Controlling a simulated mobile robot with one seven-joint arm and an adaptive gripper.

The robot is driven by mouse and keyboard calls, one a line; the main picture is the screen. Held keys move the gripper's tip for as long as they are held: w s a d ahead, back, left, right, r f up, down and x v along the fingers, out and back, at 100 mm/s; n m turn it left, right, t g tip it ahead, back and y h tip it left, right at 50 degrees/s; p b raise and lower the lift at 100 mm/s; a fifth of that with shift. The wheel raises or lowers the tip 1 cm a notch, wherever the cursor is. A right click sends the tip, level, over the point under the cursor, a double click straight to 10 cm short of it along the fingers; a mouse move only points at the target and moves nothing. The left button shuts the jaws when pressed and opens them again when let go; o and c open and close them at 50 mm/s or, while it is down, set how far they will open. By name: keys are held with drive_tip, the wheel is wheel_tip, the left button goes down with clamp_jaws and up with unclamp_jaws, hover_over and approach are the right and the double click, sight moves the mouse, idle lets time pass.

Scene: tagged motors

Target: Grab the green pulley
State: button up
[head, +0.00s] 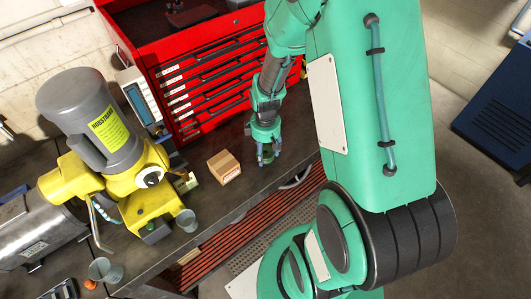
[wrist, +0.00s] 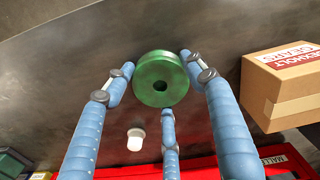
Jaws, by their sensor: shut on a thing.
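I cannot tell clearly whether the pulley touches the worktop.
A cardboard box (head: 224,167) stands left of my gripper on the dark worktop (head: 215,205). A red tool chest (head: 210,85) stands behind. A yellow and grey machine (head: 105,140) and metal cups are further left. A small white object (wrist: 135,138) shows in the wrist view.

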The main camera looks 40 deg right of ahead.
sight(265, 151)
drive_tip(key=shift+r, duration=0.15)
drive_tip(key=shift+r, duration=0.6)
wheel_tip(265, 151, up, 2)
drive_tip(key=shift+w+p, duration=0.1)
drive_tip(key=shift+p, duration=0.3)
drive_tip(key=s+a, duration=0.2)
drive_tip(key=s, duration=0.5)
drive_tip(key=s+a+r+p, duration=0.1)
drive_tip(key=s+a, duration=0.2)
drive_tip(key=s, duration=0.5)
drive_tip(key=shift+a+r, duration=0.25)
drive_tip(key=shift+a, duration=0.1)
